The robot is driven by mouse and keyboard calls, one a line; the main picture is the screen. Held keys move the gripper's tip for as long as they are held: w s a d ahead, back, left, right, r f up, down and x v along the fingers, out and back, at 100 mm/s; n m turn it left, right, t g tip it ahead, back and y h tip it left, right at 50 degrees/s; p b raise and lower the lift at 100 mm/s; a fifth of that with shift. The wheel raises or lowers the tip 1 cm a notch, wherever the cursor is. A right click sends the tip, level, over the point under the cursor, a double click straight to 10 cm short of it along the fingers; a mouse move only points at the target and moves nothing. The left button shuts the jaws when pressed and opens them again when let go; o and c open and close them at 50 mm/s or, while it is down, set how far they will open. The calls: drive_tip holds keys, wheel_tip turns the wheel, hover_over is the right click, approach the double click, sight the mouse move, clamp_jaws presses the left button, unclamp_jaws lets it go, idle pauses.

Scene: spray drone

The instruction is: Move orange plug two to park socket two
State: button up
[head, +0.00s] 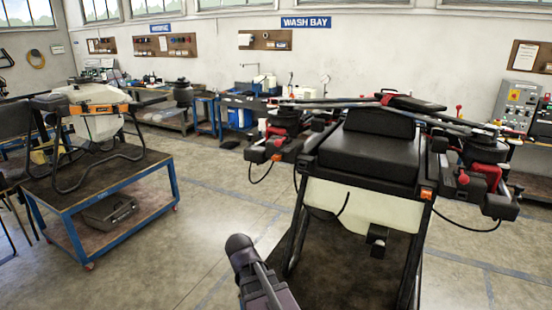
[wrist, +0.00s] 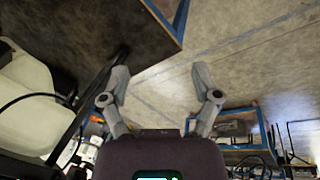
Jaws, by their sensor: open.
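A large spray drone with a black body (head: 370,150) and a pale tank (head: 365,208) stands in the right half of the head view. A small orange block (head: 427,193) sits on the right of its frame, and another orange piece (head: 277,157) on the left. I cannot tell whether either is orange plug two; park socket two cannot be made out. My gripper (wrist: 160,82) is open and empty in the wrist view, its fingers spread over bare floor. The pale tank (wrist: 38,110) is to its left, apart from the fingers.
A second drone (head: 95,125) stands on a blue-framed cart (head: 75,215) at left. Benches line the back wall under a WASH BAY sign (head: 306,22). A red-knobbed control box (head: 515,105) is at far right. The floor (head: 215,215) between cart and near drone is clear.

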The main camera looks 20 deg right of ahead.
drive_tip(key=w+d+r+t+h, duration=0.2)
drive_tip(key=w+d+r+h, duration=0.2)
drive_tip(key=w+d, duration=0.4)
drive_tip(key=n+t+h+p, duration=0.3)
drive_tip(key=n+t+h, duration=0.5)
approach(274, 160)
drive_tip(key=d, duration=0.1)
drive_tip(key=shift+w+d+r, duration=0.2)
drive_tip(key=shift+w, duration=0.25)
drive_tip(key=shift+w+d, duration=0.1)
drive_tip(key=shift+d, duration=0.05)
drive_tip(key=shift+x, duration=4.3)
drive_tip(key=shift+f, duration=0.15)
clamp_jaws()
